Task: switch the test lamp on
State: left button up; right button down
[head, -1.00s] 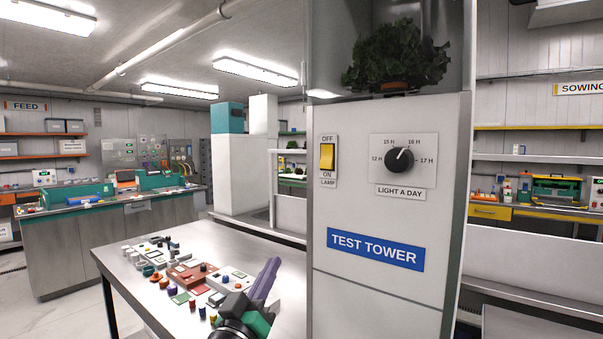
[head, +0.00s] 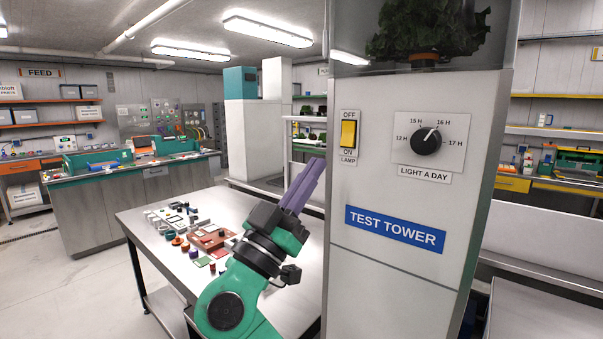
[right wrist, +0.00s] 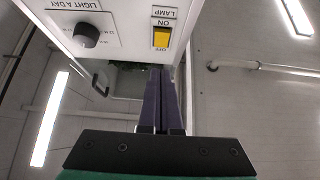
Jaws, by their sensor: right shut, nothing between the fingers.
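The lamp switch (head: 348,133) is a yellow rocker on the white test tower (head: 385,275), with OFF printed above it and ON below. I cannot tell which way the rocker is tipped. In the right wrist view the switch (right wrist: 162,38) appears upside down, just beyond the fingertips. My right gripper (head: 318,166) has purple fingers, closed together and empty, pointing up. In the head view its tips are left of and below the switch, apart from it. The closed fingers also show in the right wrist view (right wrist: 165,75). My left gripper is not in view.
A black LIGHT A DAY dial (head: 426,141) sits right of the switch. Dark green lettuce (head: 425,28) is in the tower's opening above. A steel table (head: 150,262) with several small parts stands left of the tower, below my right arm. Space in front of the switch looks clear.

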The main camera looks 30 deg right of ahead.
aim_at(347, 137)
jog(key=d+p, duration=0.1)
jog(key=d, duration=0.1)
jog(key=w+d+r+p, duration=0.1)
jog(key=d, duration=0.1)
jog(key=w+d+r+p, duration=0.1)
jog(key=d+p, duration=0.1)
jog(key=shift+d+r, duration=0.2)
jog(key=shift+d, duration=0.1)
jog(key=shift+d+f, duration=0.1)
jog(key=shift+d, duration=0.15)
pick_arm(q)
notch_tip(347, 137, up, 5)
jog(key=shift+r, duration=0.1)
pick_arm(e)
jog(key=shift+f, duration=0.1)
jog(key=shift+a, duration=0.1)
